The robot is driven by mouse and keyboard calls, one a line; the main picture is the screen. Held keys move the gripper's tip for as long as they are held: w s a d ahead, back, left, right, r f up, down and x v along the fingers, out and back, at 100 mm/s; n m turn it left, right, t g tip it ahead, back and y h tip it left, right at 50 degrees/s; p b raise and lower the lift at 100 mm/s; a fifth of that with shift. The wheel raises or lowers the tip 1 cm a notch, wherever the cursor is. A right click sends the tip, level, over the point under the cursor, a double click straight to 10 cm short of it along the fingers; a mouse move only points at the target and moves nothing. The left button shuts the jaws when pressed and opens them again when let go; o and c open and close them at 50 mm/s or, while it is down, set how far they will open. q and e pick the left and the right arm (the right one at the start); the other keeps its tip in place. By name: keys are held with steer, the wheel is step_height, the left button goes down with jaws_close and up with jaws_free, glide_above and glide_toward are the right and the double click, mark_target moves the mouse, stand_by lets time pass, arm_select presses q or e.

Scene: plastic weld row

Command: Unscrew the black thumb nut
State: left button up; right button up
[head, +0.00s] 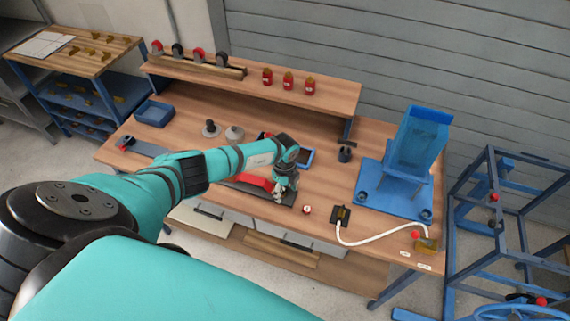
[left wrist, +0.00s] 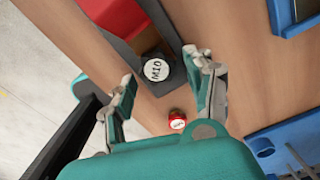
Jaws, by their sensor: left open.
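The black thumb nut (left wrist: 157,70), with a white disc marked M10 on top, sits at the end of a dark fixture bearing a red block (left wrist: 108,14) in the left wrist view. My left gripper (left wrist: 160,66) is open, its two fingers apart on either side of the nut in the picture. I see no finger touching it. In the head view my left gripper (head: 281,191) is over the fixture's right end and hides the nut; the red block (head: 252,181) shows beside it. My right gripper is not in view.
A small red item with a white top (left wrist: 177,121) stands on the bench near the nut; it also shows in the head view (head: 307,209). A blue tray (head: 305,157) lies behind the gripper. A blue stand (head: 413,145) and white hose (head: 375,238) are to the right.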

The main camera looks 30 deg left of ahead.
arm_select(q)
steer(key=c, duration=1)
steer(key=shift+r+n+p, duration=0.15)
steer(key=shift+n+p, duration=0.4)
steer(key=shift+n, duration=0.35)
steer(key=shift+c, duration=0.2)
steer(key=shift+w+n, duration=0.15)
steer(key=shift+n, duration=0.85)
steer(key=n, duration=0.5)
steer(key=shift+w+a+f, duration=0.2)
steer(key=shift+w+a, duration=0.05)
steer(key=n, duration=0.5)
steer(key=shift+w+a, duration=0.15)
